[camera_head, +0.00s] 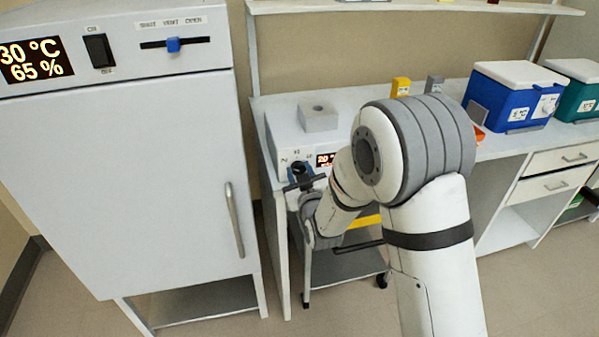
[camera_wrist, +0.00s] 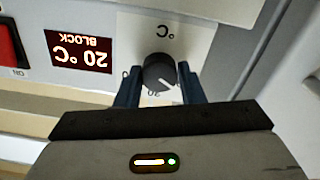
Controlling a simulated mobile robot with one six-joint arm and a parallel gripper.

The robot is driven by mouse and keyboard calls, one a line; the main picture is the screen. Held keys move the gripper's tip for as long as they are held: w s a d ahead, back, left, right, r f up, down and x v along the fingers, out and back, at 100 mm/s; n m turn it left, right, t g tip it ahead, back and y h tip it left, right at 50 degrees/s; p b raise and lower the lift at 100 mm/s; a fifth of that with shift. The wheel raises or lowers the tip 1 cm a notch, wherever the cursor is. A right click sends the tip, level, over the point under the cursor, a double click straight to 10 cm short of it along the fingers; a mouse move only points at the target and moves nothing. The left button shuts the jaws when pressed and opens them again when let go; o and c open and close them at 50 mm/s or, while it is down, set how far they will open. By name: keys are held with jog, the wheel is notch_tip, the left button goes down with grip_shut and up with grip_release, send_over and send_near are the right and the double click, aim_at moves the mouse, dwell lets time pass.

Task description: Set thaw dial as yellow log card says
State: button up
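The thaw dial is a dark round knob (camera_wrist: 158,70) with a white pointer mark, on the pale front panel of a bench unit (camera_head: 285,130). The wrist view sees this panel upside down, and its pointer slants to lower right there. My gripper (camera_wrist: 160,88) has its two blue fingers on either side of the knob, very close to it; I cannot tell whether they touch. The unit's display (camera_wrist: 80,52) reads 20 °C BLOCK. A small yellow block or card holder (camera_head: 400,87) stands on the bench behind; any writing on it is too small to read.
A tall white cabinet (camera_head: 130,190) stands left, its display reading 30 °C and 65 %. Blue (camera_head: 515,95) and teal (camera_head: 580,90) coolers are on the bench at right, with a grey holder (camera_head: 434,83). A dark cart (camera_head: 345,262) sits below the bench unit.

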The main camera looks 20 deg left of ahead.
jog(key=c, duration=0.5)
jog(key=shift+f+m+b, duration=0.15)
jog(key=shift+m+b, duration=0.15)
jog(key=shift+b, duration=0.3)
jog(key=shift+f+m+b, duration=0.1)
jog(key=shift+m+b, duration=0.4)
jog(key=shift+b, duration=0.55)
jog(key=m+b, duration=0.2)
jog(key=b, duration=0.2)
jog(key=shift+f, duration=0.15)
jog(key=m+b, duration=0.4)
jog(key=b, duration=0.3)
jog(key=shift+m, duration=0.3)
jog(key=m+b, duration=0.1)
jog(key=b, duration=0.1)
jog(key=m+b, duration=0.2)
jog(key=shift+r, duration=0.25)
jog(key=shift+r+m+b, duration=0.1)
jog(key=shift+m+b, duration=0.3)
